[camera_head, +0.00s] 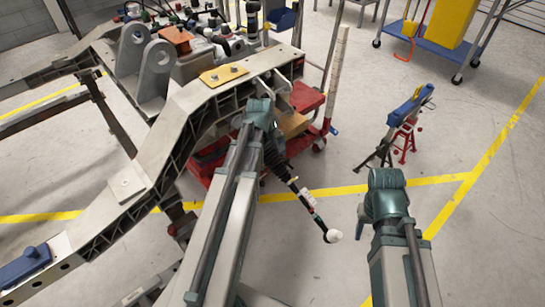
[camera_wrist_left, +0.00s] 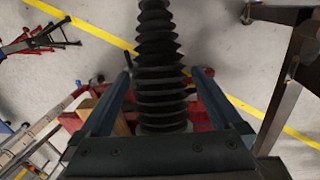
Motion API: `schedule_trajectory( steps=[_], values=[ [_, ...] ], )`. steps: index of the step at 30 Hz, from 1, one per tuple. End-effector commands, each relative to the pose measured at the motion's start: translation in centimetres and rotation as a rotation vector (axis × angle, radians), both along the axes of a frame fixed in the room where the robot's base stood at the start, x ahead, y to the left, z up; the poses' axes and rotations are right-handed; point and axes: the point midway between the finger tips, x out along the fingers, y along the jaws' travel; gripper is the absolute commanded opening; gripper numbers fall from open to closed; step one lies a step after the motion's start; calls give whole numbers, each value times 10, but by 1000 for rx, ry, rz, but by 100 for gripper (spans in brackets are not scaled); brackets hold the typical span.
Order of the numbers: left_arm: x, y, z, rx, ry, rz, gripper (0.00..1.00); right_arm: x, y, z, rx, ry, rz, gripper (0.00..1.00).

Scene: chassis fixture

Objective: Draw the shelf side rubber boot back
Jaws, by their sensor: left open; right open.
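The rubber boot is a black ribbed bellows (camera_head: 273,156) on a rod that slants down to a pale rounded end (camera_head: 333,236) in the head view. In the left wrist view the boot (camera_wrist_left: 160,62) runs down the middle. My left gripper (camera_wrist_left: 164,74) is open, with one dark finger on each side of the boot and a visible gap on both sides. In the head view my left wrist hides part of the boot's upper end.
The grey chassis frame (camera_head: 190,100) fills the left. A red wheeled trolley (camera_head: 306,97) stands beneath it. A blue-ended bar (camera_head: 411,103) rests on a red stand (camera_head: 405,138) to the right. A blue wheeled cart (camera_head: 438,45) stands at the back right.

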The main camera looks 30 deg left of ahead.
Motion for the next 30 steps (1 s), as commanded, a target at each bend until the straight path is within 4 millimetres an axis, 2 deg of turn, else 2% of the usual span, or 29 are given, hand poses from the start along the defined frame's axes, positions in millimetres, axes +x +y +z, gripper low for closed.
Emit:
schedule_trajectory(
  steps=[8, 24, 30],
  values=[
    [-5, 2, 35, 0, 0, 0, 100, 0, 0, 35, 0, 0, 0, 50],
    [-18, 9, 117, -1, 1, 1, 100, 0, 0, 117, 0, 0, -1, 50],
    [-21, 10, 131, -1, 2, 0, 100, 0, 0, 131, 0, 0, -1, 50]
  ],
)
